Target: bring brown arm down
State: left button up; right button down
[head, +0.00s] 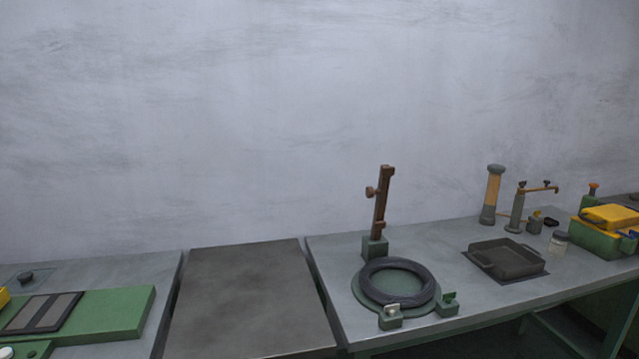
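The brown arm (380,205) stands raised, nearly upright with a slight tilt, in the head view. Its foot sits in a grey-green block (375,247) at the back of the metal table. A small knob (370,192) sticks out from its left side near the top. In front of the block lies a dark ring (428,292) on a round green base (362,297). Neither of my grippers shows in the head view, so their state is hidden.
Right of the ring are a dark square pan (507,259), an orange-and-grey pepper-mill-shaped post (492,195), a tap-like post (517,212), a small jar (559,243) and a yellow-and-green box (607,235). A bare dark tabletop (245,300) lies left. A green board (110,312) lies far left.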

aim_at(378, 224)
jog(key=i+j+u, duration=0.2)
jog(key=i+j, duration=0.9)
